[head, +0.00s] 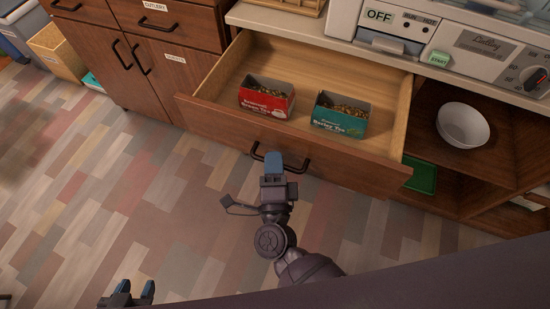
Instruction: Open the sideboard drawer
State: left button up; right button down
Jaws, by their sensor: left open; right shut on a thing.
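The sideboard drawer (345,165) is pulled out, and its wooden inside shows. A red tea box (266,102) and a teal tea box (339,120) stand in it, both open at the top. The black bar handle (300,168) is on the drawer front. My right gripper (273,163) is shut on the handle near its middle, and its blue fingers hide that part of the bar. My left gripper (134,291) is open and empty, low at the left above the floor, away from the drawer.
A machine with an OFF label (378,15) stands on the counter. A white bowl (463,125) sits on the open shelf right of the drawer, with a green item (422,178) below. Closed cabinet doors (110,65) are at left. The floor in front is clear.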

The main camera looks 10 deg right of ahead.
jog(key=c, duration=1.2)
grip_release()
pick_arm(q)
jog(key=shift+s+a, duration=0.1)
jog(key=shift+s, duration=0.05)
pick_arm(e)
jog(key=v, duration=1)
jog(key=shift+s+a+f, duration=0.1)
jog(key=shift+s, duration=0.25)
pick_arm(q)
jog(key=shift+r+p, duration=0.15)
jog(key=shift+p, duration=0.15)
